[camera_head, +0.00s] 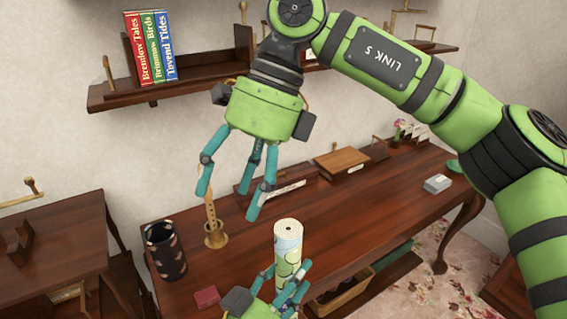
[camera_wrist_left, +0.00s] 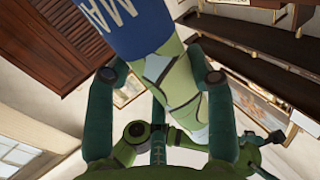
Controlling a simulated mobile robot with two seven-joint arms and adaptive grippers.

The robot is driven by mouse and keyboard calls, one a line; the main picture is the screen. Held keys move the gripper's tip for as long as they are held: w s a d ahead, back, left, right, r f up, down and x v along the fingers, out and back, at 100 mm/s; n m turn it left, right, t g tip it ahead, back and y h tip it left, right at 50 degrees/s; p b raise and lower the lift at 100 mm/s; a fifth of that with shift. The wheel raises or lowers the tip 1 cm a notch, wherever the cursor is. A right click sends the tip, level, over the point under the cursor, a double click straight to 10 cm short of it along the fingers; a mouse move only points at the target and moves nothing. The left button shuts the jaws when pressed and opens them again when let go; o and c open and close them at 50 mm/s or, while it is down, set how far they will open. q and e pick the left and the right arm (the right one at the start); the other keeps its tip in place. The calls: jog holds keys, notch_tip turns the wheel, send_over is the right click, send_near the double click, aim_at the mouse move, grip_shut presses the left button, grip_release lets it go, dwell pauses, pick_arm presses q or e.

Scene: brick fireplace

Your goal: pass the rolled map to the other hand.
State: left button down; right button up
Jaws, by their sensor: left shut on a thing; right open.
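The rolled map (camera_head: 287,245), pale green and white with a spiral end, stands roughly upright in the head view. My left gripper (camera_head: 286,284), low in that view, is shut on its lower part. In the left wrist view the rolled map (camera_wrist_left: 165,75) shows a blue band with white letters and passes between the teal fingers of my left gripper (camera_wrist_left: 160,80). My right gripper (camera_head: 230,192) hangs open and empty, fingers down, above and to the left of the map, apart from it. The map's lower end is hidden in the head view.
A wall shelf (camera_head: 190,85) with books (camera_head: 150,48) is behind my right gripper.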

aim_at(284, 229)
jog(key=d+r+t+h, duration=0.3)
jog(key=d+h, duration=0.2)
jog(key=d, duration=0.1)
notch_tip(284, 229, down, 12)
jog(key=shift+s+f, duration=0.1)
jog(key=c, duration=1.2)
pick_arm(q)
jog(key=shift+c, duration=1.8)
grip_release()
pick_arm(e)
grip_shut()
